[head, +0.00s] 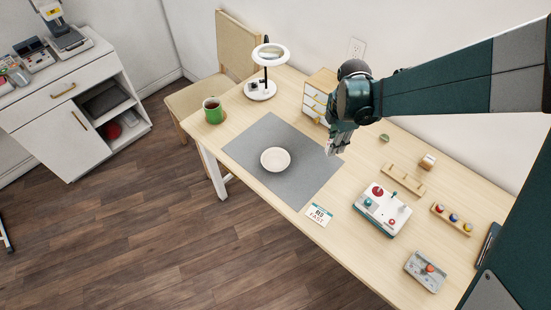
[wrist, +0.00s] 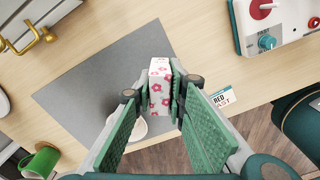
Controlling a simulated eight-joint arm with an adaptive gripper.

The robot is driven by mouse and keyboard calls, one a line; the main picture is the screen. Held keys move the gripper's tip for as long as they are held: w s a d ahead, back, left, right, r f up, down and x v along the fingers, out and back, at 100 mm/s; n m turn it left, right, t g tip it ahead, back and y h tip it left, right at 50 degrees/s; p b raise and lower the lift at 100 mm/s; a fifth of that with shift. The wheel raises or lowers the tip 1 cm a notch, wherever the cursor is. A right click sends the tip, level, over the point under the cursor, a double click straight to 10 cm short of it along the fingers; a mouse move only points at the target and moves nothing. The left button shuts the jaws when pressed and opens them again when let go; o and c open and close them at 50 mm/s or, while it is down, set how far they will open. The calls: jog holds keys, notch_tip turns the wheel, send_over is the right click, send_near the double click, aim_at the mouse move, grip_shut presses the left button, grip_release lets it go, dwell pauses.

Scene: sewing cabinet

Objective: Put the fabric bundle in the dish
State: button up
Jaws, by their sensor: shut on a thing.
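My gripper (wrist: 160,95) is shut on the fabric bundle (wrist: 160,82), a white block with pink flowers, seen between the green finger pads in the wrist view. In the head view my gripper (head: 334,148) is above the right part of the grey mat (head: 245,143), and the bundle is too small to make out clearly there. The dish (head: 275,160), a round cream plate, lies on the mat to the left of my gripper and looks empty. In the wrist view part of the dish (wrist: 139,130) shows behind the left finger; the rest is hidden.
A green mug (head: 213,112), a ring lamp (head: 262,88) and a small drawer box (head: 318,93) stand along the left and back of the table. To the right are a white control box (head: 382,209) and a wooden rack (head: 403,180). A card (head: 319,214) lies at the front.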

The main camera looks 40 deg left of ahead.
jog(key=s+a+n, duration=0.5)
jog(key=s+a, duration=0.7)
jog(key=a, duration=0.4)
jog(key=shift+s+a+n, duration=0.25)
jog(key=shift+a+n, duration=0.05)
send_over(275, 163)
jog(key=shift+f, duration=3.05)
jog(key=shift+f+b, duration=0.5)
jog(key=shift+f, duration=1.35)
jog(key=shift+f, duration=0.2)
jog(key=o, duration=0.8)
jog(key=shift+c, duration=0.2)
